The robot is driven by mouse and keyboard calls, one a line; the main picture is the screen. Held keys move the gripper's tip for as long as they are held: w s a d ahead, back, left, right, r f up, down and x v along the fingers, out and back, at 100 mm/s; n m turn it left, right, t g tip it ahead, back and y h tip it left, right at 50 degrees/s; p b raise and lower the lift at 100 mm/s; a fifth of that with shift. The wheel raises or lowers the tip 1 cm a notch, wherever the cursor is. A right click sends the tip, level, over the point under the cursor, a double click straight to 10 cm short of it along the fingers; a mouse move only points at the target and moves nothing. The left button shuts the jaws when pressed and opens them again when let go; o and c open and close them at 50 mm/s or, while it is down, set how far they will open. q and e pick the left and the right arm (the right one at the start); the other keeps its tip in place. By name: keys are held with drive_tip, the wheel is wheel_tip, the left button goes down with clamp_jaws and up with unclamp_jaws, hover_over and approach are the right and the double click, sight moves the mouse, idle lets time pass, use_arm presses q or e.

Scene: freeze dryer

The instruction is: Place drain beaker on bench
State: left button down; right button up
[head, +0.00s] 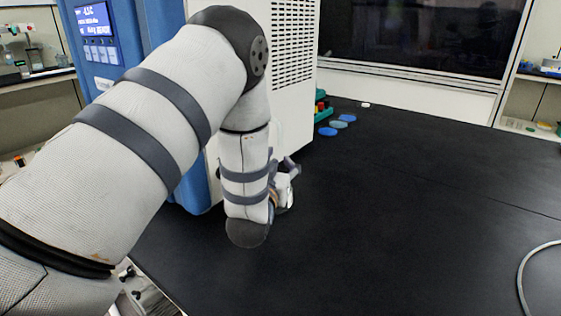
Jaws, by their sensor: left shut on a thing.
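My left gripper (285,188) is low over the black bench (400,230), close to the front right corner of the freeze dryer (292,85). Its wrist and forearm cover most of it. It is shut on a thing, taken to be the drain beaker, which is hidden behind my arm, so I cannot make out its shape. I cannot tell whether it touches the bench top. My right gripper is not in view.
Blue round caps (328,131) and a small green rack (324,111) lie beside the dryer at the back. A grey cable (524,275) curves at the right edge.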

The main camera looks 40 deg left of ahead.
use_arm(q)
drive_tip(key=shift+f, duration=0.3)
drive_tip(key=c, duration=0.6)
unclamp_jaws()
drive_tip(key=v, duration=1.1)
drive_tip(key=shift+s, duration=0.15)
drive_tip(key=shift+s+d+r, duration=0.1)
drive_tip(key=shift+s+d, duration=0.1)
drive_tip(key=shift+s, duration=0.15)
